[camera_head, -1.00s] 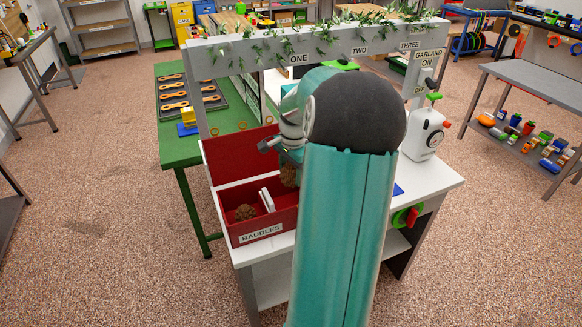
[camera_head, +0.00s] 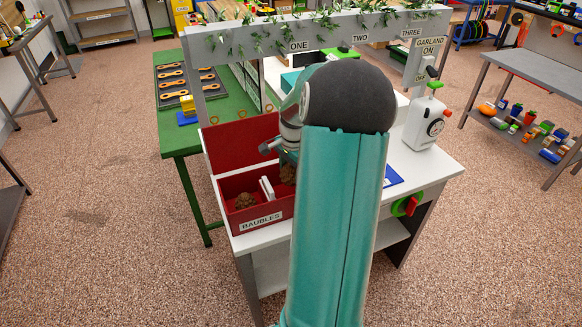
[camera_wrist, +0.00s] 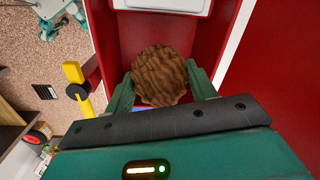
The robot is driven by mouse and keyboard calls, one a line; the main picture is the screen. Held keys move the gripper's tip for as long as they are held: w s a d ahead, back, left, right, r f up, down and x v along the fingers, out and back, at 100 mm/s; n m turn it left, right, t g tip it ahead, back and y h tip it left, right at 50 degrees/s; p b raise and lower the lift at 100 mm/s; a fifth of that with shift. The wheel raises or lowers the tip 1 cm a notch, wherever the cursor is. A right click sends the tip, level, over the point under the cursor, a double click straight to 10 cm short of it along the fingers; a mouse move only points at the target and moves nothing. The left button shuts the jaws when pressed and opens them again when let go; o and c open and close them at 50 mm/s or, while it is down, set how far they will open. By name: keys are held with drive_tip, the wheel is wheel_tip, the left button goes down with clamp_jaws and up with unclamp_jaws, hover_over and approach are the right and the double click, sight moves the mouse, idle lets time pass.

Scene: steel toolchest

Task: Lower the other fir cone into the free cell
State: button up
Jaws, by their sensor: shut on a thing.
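The red box labelled BAUBLES (camera_head: 228,191) stands open on the white bench, its lid tilted up at the back. One brown fir cone (camera_head: 245,201) lies in the left cell. My gripper (camera_wrist: 160,84) is shut on the other fir cone (camera_wrist: 158,74), with a green finger on each side of it. In the head view this cone (camera_head: 288,174) shows at the right cell, partly hidden by my arm. The red walls flank it in the wrist view. I cannot tell whether it touches the box floor.
A white device with a dial (camera_head: 424,124) stands on the bench (camera_head: 425,172) to the right. A grey frame with a garland (camera_head: 240,40) spans above the back of the bench. A green table (camera_head: 180,137) stands behind to the left.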

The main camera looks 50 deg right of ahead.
drive_tip(key=shift+f, duration=1.25)
drive_tip(key=shift+f, duration=2.5)
idle(1.1)
drive_tip(key=o, duration=1)
drive_tip(key=shift+o, duration=0.2)
drive_tip(key=r, duration=0.9)
drive_tip(key=s+r, duration=0.1)
drive_tip(key=r, duration=0.3)
drive_tip(key=shift+r, duration=0.15)
drive_tip(key=shift+a+r, duration=0.1)
drive_tip(key=shift+r, duration=0.15)
